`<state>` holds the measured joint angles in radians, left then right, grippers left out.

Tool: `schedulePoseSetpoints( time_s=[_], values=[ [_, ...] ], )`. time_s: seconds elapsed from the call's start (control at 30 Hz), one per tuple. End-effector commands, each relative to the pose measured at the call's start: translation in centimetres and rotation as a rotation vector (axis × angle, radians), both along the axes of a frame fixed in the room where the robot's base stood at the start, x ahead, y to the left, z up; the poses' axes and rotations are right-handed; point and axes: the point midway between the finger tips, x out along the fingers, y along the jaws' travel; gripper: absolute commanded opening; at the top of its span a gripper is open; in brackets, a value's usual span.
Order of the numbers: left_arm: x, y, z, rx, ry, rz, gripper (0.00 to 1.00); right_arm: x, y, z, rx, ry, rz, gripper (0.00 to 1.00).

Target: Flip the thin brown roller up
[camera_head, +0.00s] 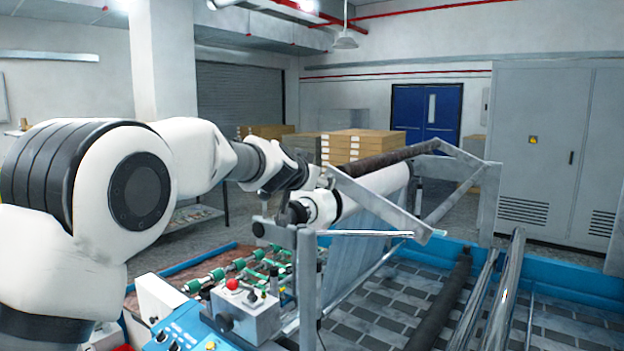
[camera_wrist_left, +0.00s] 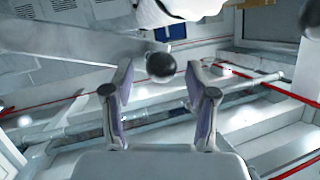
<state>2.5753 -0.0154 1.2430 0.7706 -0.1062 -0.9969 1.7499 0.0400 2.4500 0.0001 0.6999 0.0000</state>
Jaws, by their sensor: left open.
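The thin brown roller (camera_head: 385,162) lies across the top of the machine frame in the head view, behind and above a thick white roll (camera_head: 385,180). Its near end is hidden behind my left arm and the frame. My left wrist is by the near end of the rolls, and its fingers cannot be made out there. In the left wrist view my left gripper (camera_wrist_left: 159,82) is open, with its two fingers apart. A dark round end (camera_wrist_left: 161,66) shows between the fingertips; I cannot tell whether it belongs to the roller. My right gripper is not in view.
A grey angled bracket (camera_head: 380,205) and upright posts stand close to my left wrist. A control box with a red button (camera_head: 232,285) is below it. A second dark roller (camera_head: 440,300) and shiny bars (camera_head: 500,290) lie at lower right. Stacked boxes (camera_head: 355,145) stand behind.

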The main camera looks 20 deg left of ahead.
Motion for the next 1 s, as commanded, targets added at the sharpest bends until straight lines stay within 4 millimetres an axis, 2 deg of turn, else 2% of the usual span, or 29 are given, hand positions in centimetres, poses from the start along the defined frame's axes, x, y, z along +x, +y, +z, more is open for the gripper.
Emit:
schedulePoseSetpoints(
  time_s=[0.17,0.33,0.5,0.6,0.73,1.0],
  values=[
    [-1.6,0.1,0.7,-0.001,-0.001,-0.001,0.57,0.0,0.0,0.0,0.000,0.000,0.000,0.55],
    [-4.8,0.4,1.7,-0.003,-0.001,0.002,0.57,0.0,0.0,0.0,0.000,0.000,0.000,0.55],
    [-8.8,0.7,3.1,-0.001,-0.003,0.002,0.57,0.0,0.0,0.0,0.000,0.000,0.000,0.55],
    [-10.4,0.8,3.6,0.001,-0.003,0.000,0.57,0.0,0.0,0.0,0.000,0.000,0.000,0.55],
    [-11.3,0.8,3.8,0.001,-0.002,0.000,0.57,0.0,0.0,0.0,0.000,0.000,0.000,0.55],
    [-11.3,0.8,3.8,0.002,-0.002,0.000,0.57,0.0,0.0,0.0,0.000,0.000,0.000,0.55]
  ],
)
